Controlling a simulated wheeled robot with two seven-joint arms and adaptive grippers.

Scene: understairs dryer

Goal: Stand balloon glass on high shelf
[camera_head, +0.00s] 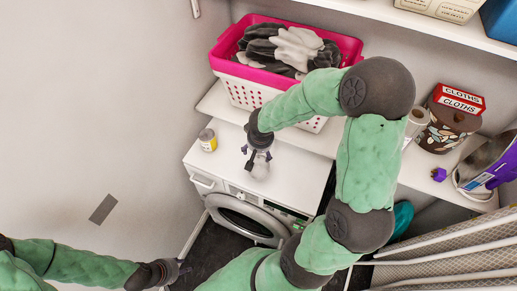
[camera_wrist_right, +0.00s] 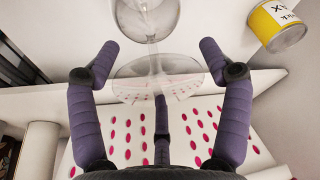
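The clear balloon glass (camera_head: 260,170) stands on the white dryer top, partly hidden by my right gripper. In the right wrist view its round foot (camera_wrist_right: 150,82), stem and bowl (camera_wrist_right: 148,15) show just ahead of the fingers. My right gripper (camera_head: 257,153) is directly at the glass, and it also shows in the right wrist view (camera_wrist_right: 155,55). Its purple fingers are spread wide on either side of the glass, with gaps, so it is open and empty. My left gripper (camera_head: 178,271) is low at the lower left, far from the glass; its fingers are unclear. The high shelf (camera_head: 400,17) is at the upper right.
A yellow tin (camera_head: 208,140) stands on the dryer (camera_head: 290,178) left of the glass. A pink-and-white laundry basket (camera_head: 250,92) sits on the shelf behind. Boxes (camera_head: 445,8) occupy part of the high shelf. A cloths box, paper roll and purple container crowd the right side.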

